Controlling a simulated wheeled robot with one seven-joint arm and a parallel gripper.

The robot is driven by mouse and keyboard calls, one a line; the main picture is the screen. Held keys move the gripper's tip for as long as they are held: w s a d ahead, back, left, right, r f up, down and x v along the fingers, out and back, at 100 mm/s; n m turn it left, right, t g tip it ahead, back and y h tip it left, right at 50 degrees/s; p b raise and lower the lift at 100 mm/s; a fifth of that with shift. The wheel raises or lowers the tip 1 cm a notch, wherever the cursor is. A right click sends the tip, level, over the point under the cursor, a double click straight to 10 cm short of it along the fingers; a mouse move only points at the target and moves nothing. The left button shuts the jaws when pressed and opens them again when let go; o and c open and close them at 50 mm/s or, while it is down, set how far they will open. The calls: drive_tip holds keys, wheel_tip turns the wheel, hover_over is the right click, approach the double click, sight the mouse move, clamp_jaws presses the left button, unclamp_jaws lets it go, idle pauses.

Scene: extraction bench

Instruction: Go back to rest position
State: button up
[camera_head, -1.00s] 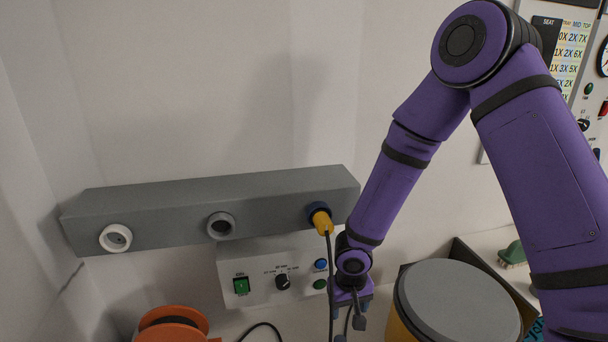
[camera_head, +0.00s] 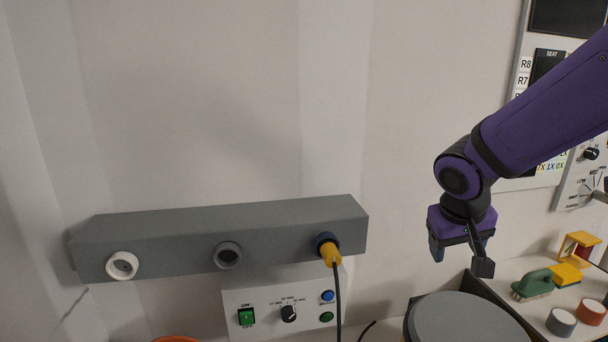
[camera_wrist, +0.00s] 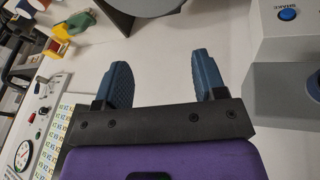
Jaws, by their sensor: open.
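My gripper (camera_head: 460,262) hangs at the right of the head view, above and behind the grey round lid (camera_head: 466,322). It is empty. In the wrist view its two blue fingers (camera_wrist: 164,85) stand wide apart with nothing between them. The purple arm reaches in from the upper right. A yellow plug (camera_head: 330,254) with a black cable sits in the right socket of the grey rail (camera_head: 170,242), apart from my gripper.
A white control box (camera_head: 270,305) with a green switch, knob and buttons stands under the rail. At right, a bench holds a green brush (camera_head: 532,284), a yellow block and tape rolls (camera_head: 561,321). A wall panel (camera_head: 583,185) is behind. The wall's middle is clear.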

drive_tip(key=s+d+r+t+y, duration=0.1)
drive_tip(key=s+r, duration=0.4)
drive_tip(key=s, duration=0.3)
drive_tip(key=s+d+r+t+y, duration=0.1)
drive_tip(key=s+d+r, duration=0.1)
drive_tip(key=s+r, duration=0.4)
drive_tip(key=s, duration=0.2)
drive_tip(key=shift+s+d+y, duration=0.15)
drive_tip(key=shift+s+y, duration=0.15)
drive_tip(key=shift+s, duration=0.05)
